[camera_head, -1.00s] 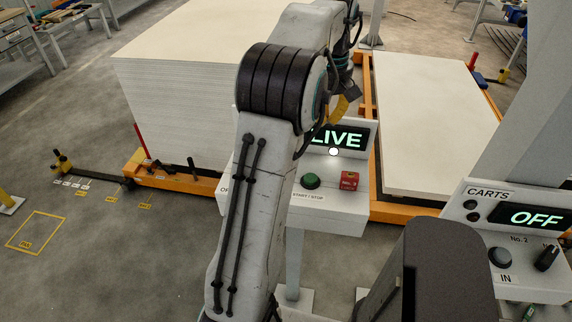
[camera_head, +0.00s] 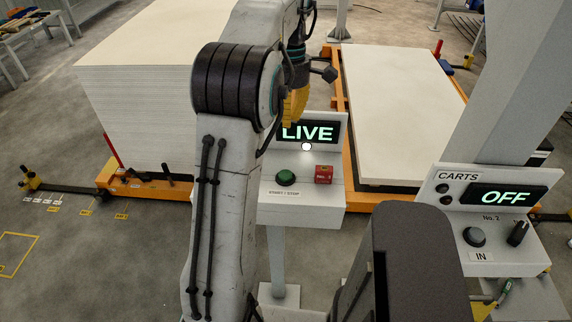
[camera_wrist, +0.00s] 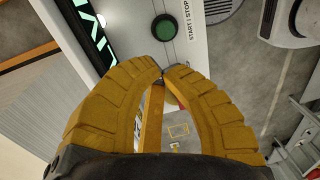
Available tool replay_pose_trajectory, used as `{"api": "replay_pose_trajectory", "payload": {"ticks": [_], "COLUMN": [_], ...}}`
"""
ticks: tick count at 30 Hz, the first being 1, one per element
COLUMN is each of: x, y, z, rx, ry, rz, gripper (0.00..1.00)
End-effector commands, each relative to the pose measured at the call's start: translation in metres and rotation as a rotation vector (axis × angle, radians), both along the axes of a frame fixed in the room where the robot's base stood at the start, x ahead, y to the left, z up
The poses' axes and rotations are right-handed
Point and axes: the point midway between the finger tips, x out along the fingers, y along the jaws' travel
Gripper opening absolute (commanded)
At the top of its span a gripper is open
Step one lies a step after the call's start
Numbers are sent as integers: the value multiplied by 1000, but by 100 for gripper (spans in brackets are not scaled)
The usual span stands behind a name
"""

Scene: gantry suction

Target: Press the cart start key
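The carts console (camera_head: 490,225) stands at the right in the head view. No control there is visibly labelled as a start key. Left of it, another console (camera_head: 315,205) shows a LIVE display (camera_head: 308,132) and a green button (camera_head: 286,178) marked START / STOP. My gripper (camera_head: 291,122) is over this LIVE console; its yellow fingertips (camera_wrist: 163,74) meet, with nothing seen between them. The green button (camera_wrist: 165,28) lies beyond the tips in the wrist view, apart from them.
A tall stack of pale boards (camera_head: 140,110) stands at left. A low stack (camera_head: 400,110) lies on an orange frame behind the consoles. A grey post (camera_head: 510,90) rises behind the carts console.

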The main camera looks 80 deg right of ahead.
Motion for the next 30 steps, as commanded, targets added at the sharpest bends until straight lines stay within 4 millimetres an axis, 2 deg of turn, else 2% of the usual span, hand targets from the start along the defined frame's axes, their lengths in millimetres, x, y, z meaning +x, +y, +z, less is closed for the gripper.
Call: {"api": "replay_pose_trajectory", "payload": {"ticks": [8, 14, 30], "x": [0, 0, 1], "y": [0, 1, 10], "z": [-1, -14, -101], "rx": [0, 2, 3], "ry": [0, 0, 0], "rz": [-1, -2, -2], "gripper": [0, 0, 0]}}
